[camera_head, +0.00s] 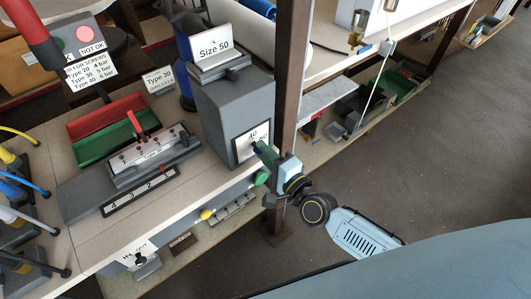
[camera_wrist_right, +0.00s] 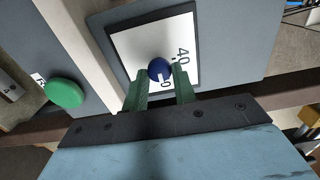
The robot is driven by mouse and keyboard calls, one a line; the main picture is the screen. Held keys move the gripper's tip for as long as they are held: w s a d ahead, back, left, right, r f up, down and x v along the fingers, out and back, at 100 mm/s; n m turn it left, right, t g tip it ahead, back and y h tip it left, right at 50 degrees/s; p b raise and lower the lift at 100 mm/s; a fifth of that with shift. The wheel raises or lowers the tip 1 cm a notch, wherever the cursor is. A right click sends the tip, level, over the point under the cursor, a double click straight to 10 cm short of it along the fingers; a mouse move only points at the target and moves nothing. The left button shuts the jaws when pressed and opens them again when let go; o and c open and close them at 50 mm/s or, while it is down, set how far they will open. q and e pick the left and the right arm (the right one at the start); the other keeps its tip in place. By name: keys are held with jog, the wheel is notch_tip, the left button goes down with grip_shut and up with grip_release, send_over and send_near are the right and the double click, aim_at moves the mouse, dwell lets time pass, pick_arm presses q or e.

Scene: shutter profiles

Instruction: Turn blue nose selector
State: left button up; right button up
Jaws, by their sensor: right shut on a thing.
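The blue nose selector (camera_wrist_right: 160,68) is a small round blue knob with a light pointer mark, on a white dial plate (camera_wrist_right: 183,45) with a dark frame. The number 40 shows on the plate to the right of the knob; another number is partly covered. My right gripper (camera_wrist_right: 159,78) has its green fingers on either side of the knob and is shut on it. In the head view, my right gripper (camera_head: 261,149) reaches the dial plate (camera_head: 247,134) on the front of the grey box (camera_head: 230,105), and the knob is hidden. My left gripper is not in view.
A brown post (camera_head: 289,75) stands close beside my right gripper. A round green button (camera_wrist_right: 64,93) sits left of the dial in the wrist view. A grey fixture (camera_head: 152,160) and red and green trays (camera_head: 105,118) occupy the bench to the left.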

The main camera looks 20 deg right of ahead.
jog(key=o, duration=1)
jog(key=shift+c, duration=0.2)
jog(key=v, duration=1.3)
jog(key=shift+s, duration=0.25)
jog(key=s+d+f+n+g+h, duration=0.1)
jog(key=s+d+f+n+g, duration=0.15)
jog(key=f, duration=0.75)
jog(key=s+d+f+n+g+h, duration=0.2)
jog(key=s+f+n+g, duration=0.15)
jog(key=f, duration=0.55)
jog(key=s+d+f+n+g+h, duration=0.15)
jog(key=f+n, duration=0.25)
jog(key=f, duration=0.6)
jog(key=s+f+n+g+h, duration=0.1)
jog(key=s+f+n+g, duration=0.2)
jog(key=s+f, duration=0.3)
jog(key=s+f+n+g, duration=0.3)
jog(key=s+f+g, duration=0.2)
jog(key=s, duration=1.1)
jog(key=shift+d+f+n+h, duration=0.15)
jog(key=shift+f+n+h, duration=0.25)
jog(key=shift+f, duration=0.3)
